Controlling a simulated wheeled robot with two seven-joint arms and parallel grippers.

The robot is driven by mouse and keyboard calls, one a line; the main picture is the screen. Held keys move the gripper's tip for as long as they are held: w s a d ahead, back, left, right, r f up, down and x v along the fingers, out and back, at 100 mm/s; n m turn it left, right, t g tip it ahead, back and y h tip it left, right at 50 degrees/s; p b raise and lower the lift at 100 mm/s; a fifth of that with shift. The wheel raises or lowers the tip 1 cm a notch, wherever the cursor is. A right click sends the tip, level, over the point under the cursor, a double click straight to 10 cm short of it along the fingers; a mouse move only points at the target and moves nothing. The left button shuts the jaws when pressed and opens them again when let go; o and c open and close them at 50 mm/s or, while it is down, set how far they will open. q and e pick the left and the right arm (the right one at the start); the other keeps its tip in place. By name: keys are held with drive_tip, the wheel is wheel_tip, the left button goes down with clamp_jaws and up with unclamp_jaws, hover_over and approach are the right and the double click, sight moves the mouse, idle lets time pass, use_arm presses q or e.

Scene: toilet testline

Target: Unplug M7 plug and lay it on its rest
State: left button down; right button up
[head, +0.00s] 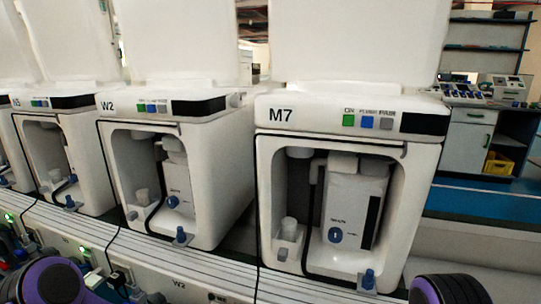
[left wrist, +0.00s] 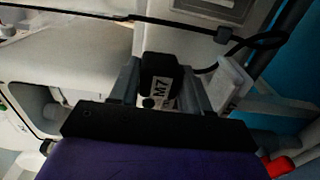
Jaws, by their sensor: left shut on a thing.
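The M7 unit (head: 345,190) is a white toilet test station with an open bay. In the left wrist view, my left gripper (left wrist: 161,88) is shut on the M7 plug (left wrist: 160,72), a black block with a white M7 label. The plug sits between the two grey fingers. Its far end and any contact with a socket or rest cannot be made out. In the head view, only purple parts of my arms show at the lower corners. My right gripper is not in view.
A white block (left wrist: 232,84) stands just right of the fingers, and a black cable (left wrist: 90,14) crosses above. The W2 unit (head: 170,165) stands left of M7. A white ledge (head: 190,275) with plugs and cables runs along the front.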

use_arm(q)
drive_tip(key=shift+f+b, duration=0.8)
drive_tip(key=shift+f, duration=0.2)
drive_tip(key=shift+c, duration=2.2)
unclamp_jaws()
drive_tip(key=shift+s+r, duration=0.1)
drive_tip(key=shift+r, duration=0.05)
drive_tip(key=v, duration=1)
drive_tip(key=shift+s, duration=0.2)
drive_tip(key=shift+r, duration=0.1)
